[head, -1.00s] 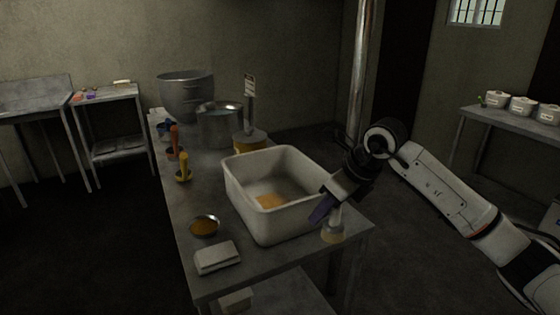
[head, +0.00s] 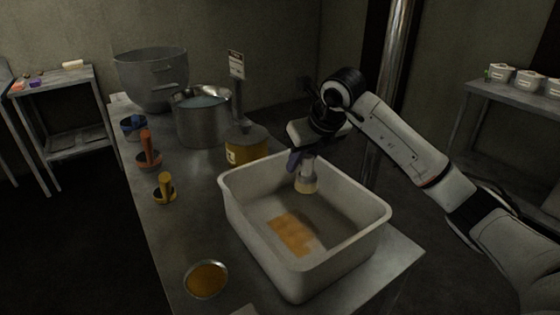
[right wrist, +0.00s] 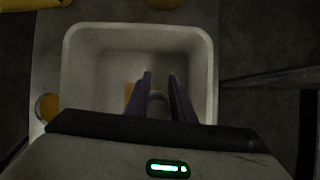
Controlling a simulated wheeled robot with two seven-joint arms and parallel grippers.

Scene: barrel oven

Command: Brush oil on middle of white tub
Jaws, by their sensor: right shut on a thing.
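The white tub (head: 328,270) stands on the metal table, open at the top. An orange-yellow oil patch (head: 293,235) lies on the middle of its floor. My right gripper (head: 302,160) is shut on a brush (head: 306,177) with a pale round head. The brush hangs upright over the far inner part of the tub, above the floor; I cannot tell whether it touches the wall. In the right wrist view the fingers (right wrist: 161,85) reach over the tub (right wrist: 78,75) and hide part of the patch. My left gripper is not in view.
A small bowl of orange liquid (head: 206,279) sits left of the tub. Behind are a yellow tin (head: 245,150), a steel pot (head: 201,125) and a large grey bowl (head: 152,80). Orange (head: 148,150) and yellow (head: 165,189) handled tools stand along the left edge.

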